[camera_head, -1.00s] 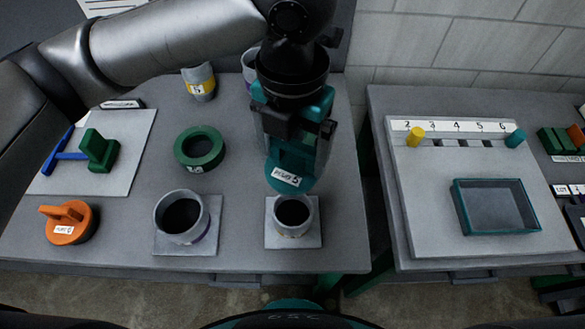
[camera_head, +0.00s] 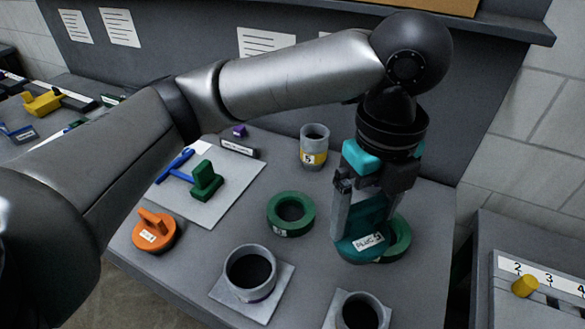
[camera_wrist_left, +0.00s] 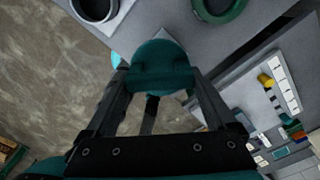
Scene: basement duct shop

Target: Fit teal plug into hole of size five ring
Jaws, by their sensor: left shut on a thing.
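My left gripper (camera_head: 362,215) is shut on the teal plug (camera_head: 352,247), which has a white label that seems to read PLUG 5. The plug hangs upright above the table; in the left wrist view the plug (camera_wrist_left: 158,62) sits between the fingers (camera_wrist_left: 160,80). A green ring (camera_head: 402,242) is partly hidden behind the plug. A grey ring (camera_head: 247,272) stands on a square plate, and another grey ring (camera_head: 340,312) is cut off at the bottom edge. A grey ring with a yellow 5 label (camera_head: 318,159) stands at the back. My right gripper is not in view.
Another green ring (camera_head: 271,221) lies mid-table. An orange plug (camera_head: 164,238) is at the left, near a pale board (camera_head: 213,214) with a green block (camera_head: 206,183) and blue tool (camera_head: 176,163). A side table (camera_head: 486,300) with a numbered strip is at the right.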

